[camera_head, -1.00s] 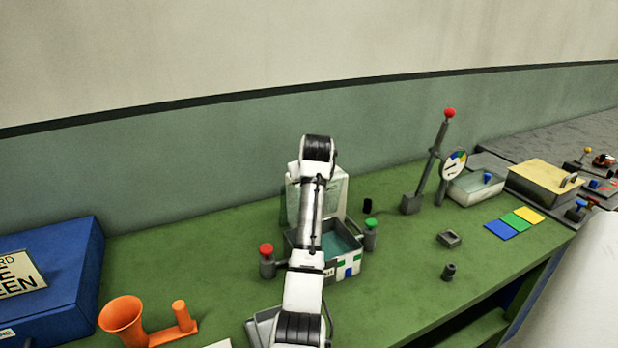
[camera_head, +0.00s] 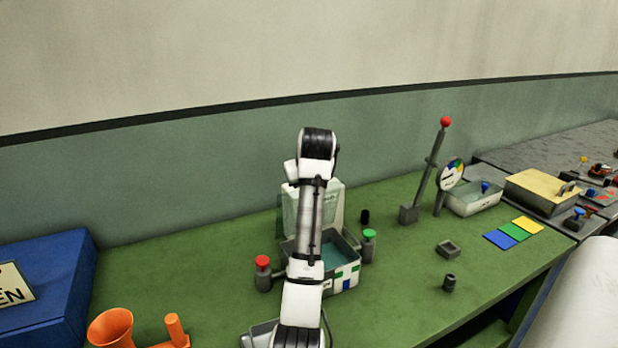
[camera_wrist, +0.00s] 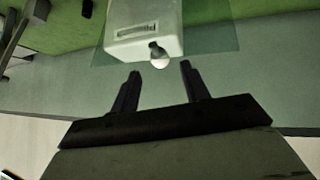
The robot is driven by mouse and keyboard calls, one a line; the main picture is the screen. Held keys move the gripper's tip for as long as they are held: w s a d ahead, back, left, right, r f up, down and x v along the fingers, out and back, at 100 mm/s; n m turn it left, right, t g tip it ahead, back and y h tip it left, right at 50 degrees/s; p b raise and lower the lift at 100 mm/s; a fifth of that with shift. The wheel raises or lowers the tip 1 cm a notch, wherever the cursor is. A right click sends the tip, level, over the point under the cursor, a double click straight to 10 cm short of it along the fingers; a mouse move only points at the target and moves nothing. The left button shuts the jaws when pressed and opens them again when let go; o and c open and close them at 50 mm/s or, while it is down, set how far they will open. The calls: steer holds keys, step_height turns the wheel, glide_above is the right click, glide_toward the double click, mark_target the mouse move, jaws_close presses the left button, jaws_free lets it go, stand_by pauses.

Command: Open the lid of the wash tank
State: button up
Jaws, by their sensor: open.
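The wash tank (camera_head: 350,277) is a pale open-topped box with teal liquid, in the middle of the green bench, partly hidden by my arm. A clear pane that looks like its lid (camera_head: 290,212) stands roughly upright at the tank's back, so the top looks open. A white box stands behind it. In the wrist view the clear pane (camera_wrist: 215,40) overlaps the white box (camera_wrist: 128,36), and a round knob (camera_wrist: 160,58) shows at its edge. My gripper (camera_wrist: 159,70) is open, its fingertips on either side of the knob. Contact cannot be told.
A red-topped post (camera_head: 263,272) and a green-topped post (camera_head: 369,245) flank the tank. A red-tipped lever (camera_head: 430,165) stands to the right. A blue box (camera_head: 45,290) and an orange horn (camera_head: 112,327) are at left.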

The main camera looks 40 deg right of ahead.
steer(key=b+v, duration=0.1)
steer(key=v, duration=0.6)
steer(key=shift+r+b, duration=0.15)
steer(key=shift+b, duration=0.25)
steer(key=shift+s+a, duration=0.1)
steer(key=shift+s, duration=0.05)
